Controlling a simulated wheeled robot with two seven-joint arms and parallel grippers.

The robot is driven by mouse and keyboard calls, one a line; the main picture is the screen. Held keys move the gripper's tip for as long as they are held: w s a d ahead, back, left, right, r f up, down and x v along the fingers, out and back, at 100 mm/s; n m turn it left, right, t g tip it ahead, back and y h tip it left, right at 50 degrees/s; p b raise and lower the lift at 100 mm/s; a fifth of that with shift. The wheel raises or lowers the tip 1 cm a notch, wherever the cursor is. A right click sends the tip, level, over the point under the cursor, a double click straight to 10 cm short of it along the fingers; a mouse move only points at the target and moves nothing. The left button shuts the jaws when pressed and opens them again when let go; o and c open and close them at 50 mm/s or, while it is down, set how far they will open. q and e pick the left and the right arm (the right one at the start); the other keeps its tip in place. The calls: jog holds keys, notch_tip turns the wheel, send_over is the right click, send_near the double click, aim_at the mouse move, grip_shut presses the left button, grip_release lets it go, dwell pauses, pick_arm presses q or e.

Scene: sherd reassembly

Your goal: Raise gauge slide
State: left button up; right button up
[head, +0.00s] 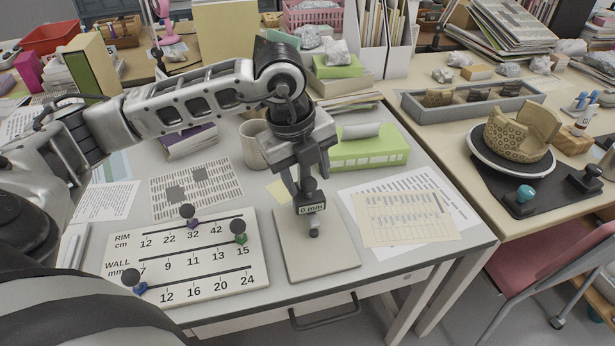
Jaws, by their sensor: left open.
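The gauge stands on a pale square base (325,246) near the front of the grey desk. Its slide (312,208) carries a dark display reading "0 mm" and sits low on the post, just above the base. My left gripper (305,178) is over the gauge from above, open, with its fingers around the top of the dark slide. The fingers hide part of the post and the slide's upper end. I cannot tell whether either finger touches it. My right gripper is not in view.
A white rim and wall scale board (205,285) with knobbed sliders lies left of the gauge. Paper sheets (408,218) lie to the right, a green box (370,152) and a beige mug (254,145) behind. The right table holds a sherd bowl (517,135) and a grey tray (440,113).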

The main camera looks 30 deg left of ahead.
pick_arm(q)
jog(key=shift+w+f, duration=0.1)
jog(key=shift+f, duration=0.4)
